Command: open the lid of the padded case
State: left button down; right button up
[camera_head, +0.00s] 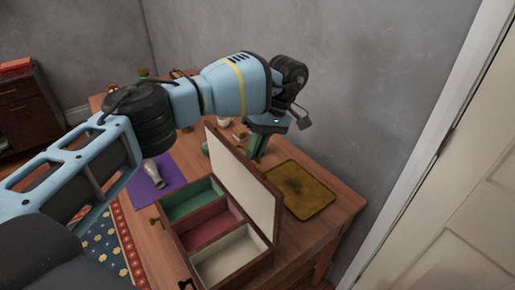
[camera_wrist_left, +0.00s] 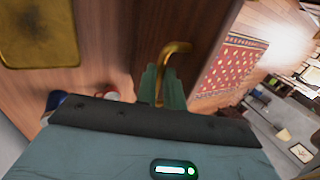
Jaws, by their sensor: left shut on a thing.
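The padded case (camera_head: 205,216) stands on the table with its lid (camera_head: 243,183) up, roughly upright. Its open box shows green, dark pink and cream padded compartments, and the lid has a cream lining. My left gripper (camera_head: 257,147) is behind the lid's far upper edge, its fingertips partly hidden by the lid. My right gripper is not in view.
A yellow-brown tray (camera_head: 298,190) lies behind the lid, near the table's right edge. A pale vase-like object (camera_head: 153,172) is on a purple cloth (camera_head: 176,170) at left. A grey wall (camera_head: 365,90) rises behind the wooden table (camera_head: 338,207).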

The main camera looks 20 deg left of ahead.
pick_arm(q)
jog(key=shift+s+f, duration=0.2)
jog(key=shift+f, duration=0.5)
jog(key=c, duration=1.6)
grip_release()
jog(key=shift+c, duration=0.2)
jog(key=shift+o, duration=0.7)
jog(key=shift+w+a+r, duration=0.1)
jog(key=shift+w+r, duration=0.05)
jog(key=shift+r, duration=0.15)
jog(key=shift+r, duration=0.15)
jog(key=v, duration=0.7)
jog(key=shift+w+r, duration=0.15)
jog(key=shift+r, duration=0.1)
